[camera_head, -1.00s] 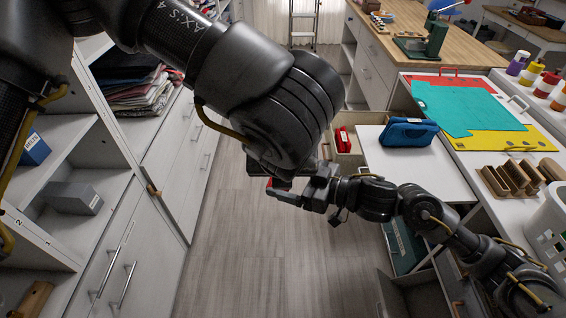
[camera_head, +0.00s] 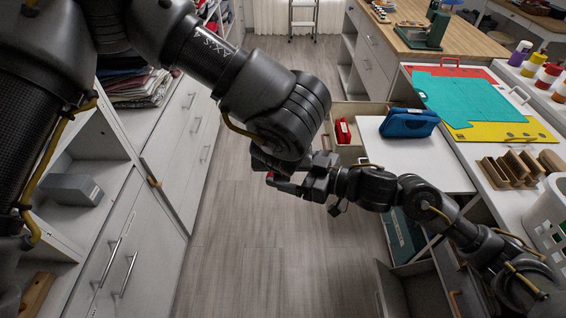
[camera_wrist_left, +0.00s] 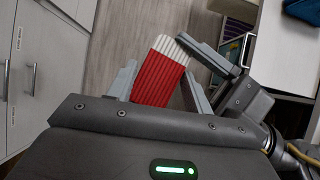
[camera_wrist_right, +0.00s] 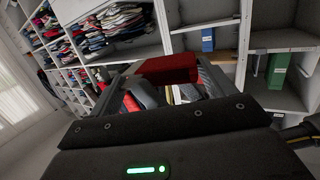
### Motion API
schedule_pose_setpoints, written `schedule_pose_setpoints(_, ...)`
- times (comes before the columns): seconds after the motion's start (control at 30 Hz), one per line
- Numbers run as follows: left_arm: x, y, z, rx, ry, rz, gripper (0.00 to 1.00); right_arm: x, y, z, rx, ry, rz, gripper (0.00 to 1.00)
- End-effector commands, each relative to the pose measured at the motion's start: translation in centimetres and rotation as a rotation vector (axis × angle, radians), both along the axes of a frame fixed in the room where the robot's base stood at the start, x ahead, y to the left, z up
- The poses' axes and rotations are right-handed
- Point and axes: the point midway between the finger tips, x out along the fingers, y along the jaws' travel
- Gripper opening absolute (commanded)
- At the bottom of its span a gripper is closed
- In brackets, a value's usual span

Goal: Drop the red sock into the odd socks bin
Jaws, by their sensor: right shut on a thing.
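The red sock with a white ribbed cuff shows in the left wrist view (camera_wrist_left: 158,80) and in the right wrist view (camera_wrist_right: 167,68). My right gripper (camera_head: 284,184) is shut on it, with a finger at the cuff end in the left wrist view. My left gripper (camera_wrist_left: 160,88) has its fingers apart, one on each side of the sock, with a gap at the right finger. In the head view the left forearm mostly hides the left gripper and the sock. I cannot read any label marking the odd socks bin.
An open beige drawer (camera_head: 350,155) holds a red item (camera_head: 342,131). A blue pouch (camera_head: 408,123) lies on the white surface beside it. A grey box (camera_head: 75,189) sits in the left cubby. Open floor (camera_head: 260,270) lies between the shelving and the right-hand units.

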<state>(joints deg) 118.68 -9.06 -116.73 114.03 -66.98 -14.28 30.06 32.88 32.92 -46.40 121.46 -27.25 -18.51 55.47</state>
Motion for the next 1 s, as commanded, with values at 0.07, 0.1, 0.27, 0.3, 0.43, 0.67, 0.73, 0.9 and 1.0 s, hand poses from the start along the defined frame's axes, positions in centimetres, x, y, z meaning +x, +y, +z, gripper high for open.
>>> schedule_pose_setpoints(0.07, -0.1, -0.2, 0.0, -0.003, 0.001, -0.002, 0.29, 0.0, 0.1, 0.0, 0.0, 0.0, 0.001, 0.61)
schedule_pose_setpoints(0.1, -0.1, -0.2, 0.0, -0.004, 0.001, -0.003, 0.29, 0.0, 0.1, 0.0, 0.0, 0.0, 0.001, 0.61)
schedule_pose_setpoints(0.27, -0.1, -0.2, 0.0, -0.003, 0.0, -0.002, 0.27, 0.0, 0.1, 0.0, 0.0, 0.0, 0.001, 1.0)
schedule_pose_setpoints(0.3, -0.1, -0.1, 0.0, -0.003, 0.0, -0.002, 0.27, 0.0, 0.1, 0.0, 0.0, 0.0, 0.001, 1.0)
schedule_pose_setpoints(0.43, 0.0, -0.1, 0.0, -0.003, 0.0, -0.002, 0.27, 0.0, 0.0, 0.0, 0.0, 0.0, 0.001, 1.0)
schedule_pose_setpoints(0.67, 0.0, -0.1, 0.0, -0.003, 0.0, -0.001, 0.27, -0.9, -1.8, 0.2, -0.001, 0.0, -0.001, 1.0)
schedule_pose_setpoints(0.73, 0.0, -0.1, 0.0, -0.003, 0.0, -0.001, 0.27, -1.5, -3.0, 0.4, -0.004, 0.0, 0.0, 1.0)
schedule_pose_setpoints(0.9, 0.0, -0.1, 0.0, -0.003, 0.0, -0.001, 0.27, -3.2, -6.3, 0.9, -0.004, 0.001, -0.001, 1.0)
schedule_pose_setpoints(1.0, 0.0, -0.1, 0.0, -0.003, 0.0, -0.001, 0.27, -4.1, -7.9, 1.2, -0.004, 0.002, 0.0, 1.0)
